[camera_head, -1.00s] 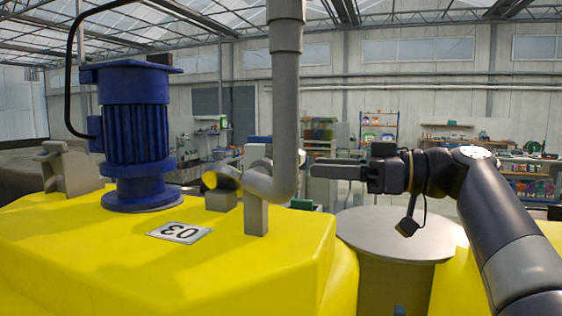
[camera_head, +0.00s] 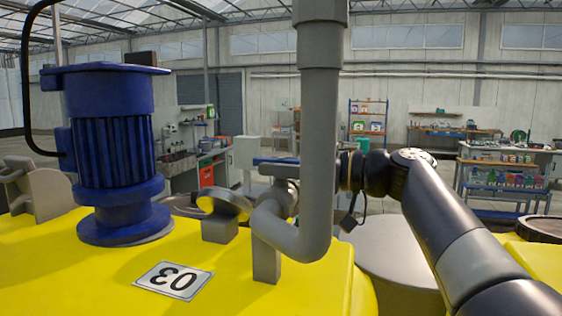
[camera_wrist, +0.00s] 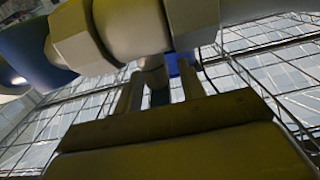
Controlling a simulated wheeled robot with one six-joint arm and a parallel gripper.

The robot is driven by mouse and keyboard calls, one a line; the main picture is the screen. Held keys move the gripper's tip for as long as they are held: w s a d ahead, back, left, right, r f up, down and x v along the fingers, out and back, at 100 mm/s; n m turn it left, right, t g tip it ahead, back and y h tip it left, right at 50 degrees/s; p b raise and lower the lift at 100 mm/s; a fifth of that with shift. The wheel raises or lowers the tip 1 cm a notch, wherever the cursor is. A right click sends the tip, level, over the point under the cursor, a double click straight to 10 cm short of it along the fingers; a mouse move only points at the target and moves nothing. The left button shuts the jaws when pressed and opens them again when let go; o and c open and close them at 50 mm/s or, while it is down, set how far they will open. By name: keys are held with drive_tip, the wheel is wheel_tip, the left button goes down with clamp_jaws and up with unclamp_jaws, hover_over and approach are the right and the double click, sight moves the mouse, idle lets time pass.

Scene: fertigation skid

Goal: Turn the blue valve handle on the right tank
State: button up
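A blue valve handle (camera_head: 273,161) shows as a flat, level bar on the grey pipework, just left of the thick upright pipe. Its right end goes behind that pipe. My arm reaches in from the right, and my gripper's fingers are mostly hidden behind the upright pipe in the head view. In the wrist view, my gripper (camera_wrist: 160,76) has its two fingers apart, with a gap between them. A small blue part (camera_wrist: 178,64), perhaps the handle, shows close to the right fingertip. I cannot tell whether they touch.
The thick grey upright pipe (camera_head: 320,130) stands in front of my gripper. A yellow tank (camera_head: 110,278) with a number plate (camera_head: 174,281) fills the lower left. A blue motor (camera_head: 112,140) stands on it. Grey pipe fittings (camera_wrist: 88,35) cross the top of the wrist view.

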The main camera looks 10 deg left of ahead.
clamp_jaws()
idle(0.4)
drive_tip(key=shift+g, duration=0.4)
drive_tip(key=shift+w+n+g, duration=0.15)
drive_tip(key=shift+n+g, duration=0.75)
drive_tip(key=shift+g, duration=0.2)
drive_tip(key=shift+r+n+g+p, duration=0.1)
drive_tip(key=shift+n+g+p, duration=0.2)
drive_tip(key=shift+n+g, duration=0.9)
drive_tip(key=shift+g, duration=0.6)
